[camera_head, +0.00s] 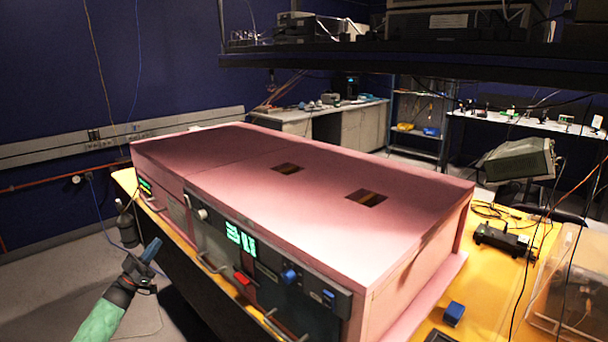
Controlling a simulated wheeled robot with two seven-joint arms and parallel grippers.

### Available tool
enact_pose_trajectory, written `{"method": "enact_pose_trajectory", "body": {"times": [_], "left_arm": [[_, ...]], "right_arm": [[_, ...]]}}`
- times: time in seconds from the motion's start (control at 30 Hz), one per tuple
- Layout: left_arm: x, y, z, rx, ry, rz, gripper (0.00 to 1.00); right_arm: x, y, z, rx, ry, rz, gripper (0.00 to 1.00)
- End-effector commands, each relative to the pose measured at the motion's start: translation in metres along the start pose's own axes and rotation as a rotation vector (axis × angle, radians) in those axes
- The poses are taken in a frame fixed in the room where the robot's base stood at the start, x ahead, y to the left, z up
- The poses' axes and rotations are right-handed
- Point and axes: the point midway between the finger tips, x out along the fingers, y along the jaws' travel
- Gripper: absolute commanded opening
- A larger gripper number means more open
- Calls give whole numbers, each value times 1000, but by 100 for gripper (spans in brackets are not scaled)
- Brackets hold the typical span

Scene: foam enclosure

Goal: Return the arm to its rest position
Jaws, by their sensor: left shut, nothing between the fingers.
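My left arm comes in from the lower left, with a green sleeve-like link and a dark wrist. My left gripper (150,252) is shut and empty, in front of the left part of the pink enclosure (240,160) and apart from it. The enclosure is a large box on a yellow table (485,255). Its front panel has green lit digits (240,240), a red button (242,278), blue knobs (289,276) and metal handles. My right gripper is not in view.
A small blue block (453,313) and a black device (503,240) lie on the table at the right. A clear box (570,285) stands at the right edge. A dark shelf (400,55) hangs above the back. Open floor (50,290) lies at the left.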

Motion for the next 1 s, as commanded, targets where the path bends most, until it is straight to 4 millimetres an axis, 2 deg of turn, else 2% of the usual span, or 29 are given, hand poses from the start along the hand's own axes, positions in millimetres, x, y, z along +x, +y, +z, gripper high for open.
{"method": "enact_pose_trajectory", "body": {"times": [0.27, 0.4, 0.6, 0.77, 0.87, 1.0], "left_arm": [[-7, -47, 29, 210, -189, -237, 0], [-13, -72, 44, 323, -337, -374, 0], [-27, -93, 66, 450, -584, -536, 0], [-43, -86, 96, 498, -800, -627, 0], [-66, -65, 124, 501, -958, -662, 0], [-113, -15, 171, 466, -1195, -677, 0]], "right_arm": [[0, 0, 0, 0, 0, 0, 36], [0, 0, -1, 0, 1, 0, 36], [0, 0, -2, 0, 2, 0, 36], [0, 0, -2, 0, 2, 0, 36], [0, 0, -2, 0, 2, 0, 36], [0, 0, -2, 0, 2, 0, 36]]}}
